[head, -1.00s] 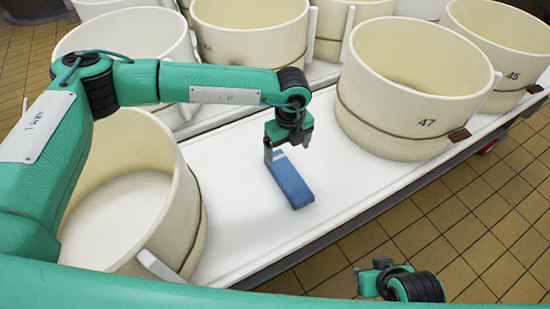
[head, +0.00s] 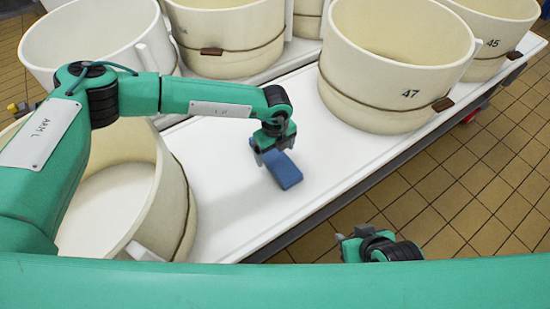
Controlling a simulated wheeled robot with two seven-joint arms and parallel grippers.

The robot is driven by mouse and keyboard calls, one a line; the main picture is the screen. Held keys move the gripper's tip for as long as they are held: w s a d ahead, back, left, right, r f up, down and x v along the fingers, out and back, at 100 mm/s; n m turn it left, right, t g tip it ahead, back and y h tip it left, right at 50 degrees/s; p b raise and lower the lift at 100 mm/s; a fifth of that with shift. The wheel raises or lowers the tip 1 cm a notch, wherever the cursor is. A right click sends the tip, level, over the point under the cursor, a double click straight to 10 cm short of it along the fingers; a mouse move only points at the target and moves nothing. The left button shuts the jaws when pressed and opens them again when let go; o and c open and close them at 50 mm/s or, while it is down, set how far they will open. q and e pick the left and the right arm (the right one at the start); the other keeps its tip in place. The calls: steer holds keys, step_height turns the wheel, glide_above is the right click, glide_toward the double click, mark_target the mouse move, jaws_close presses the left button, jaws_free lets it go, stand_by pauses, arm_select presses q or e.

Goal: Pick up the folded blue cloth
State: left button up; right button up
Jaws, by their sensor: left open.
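The folded blue cloth (head: 285,170) lies on the white tabletop, between the vat at the left and vat 47. My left gripper (head: 266,152) is right at the cloth's far end, with its open fingers pointing down. The gripper hides that end of the cloth, and I cannot tell whether the fingers touch it. My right gripper (head: 346,244) shows at the bottom, away from the cloth, over the tiled floor beside the table. Its finger gap cannot be made out.
Vat 47 (head: 385,85) stands right of the cloth, and an open cream vat (head: 175,215) stands left under my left arm. More vats line the back. The white table (head: 235,215) is clear around the cloth; its front edge drops to tiled floor.

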arm_select(q)
step_height(320, 180, down, 2)
steer(key=shift+f, duration=0.1)
steer(key=c, duration=1.2)
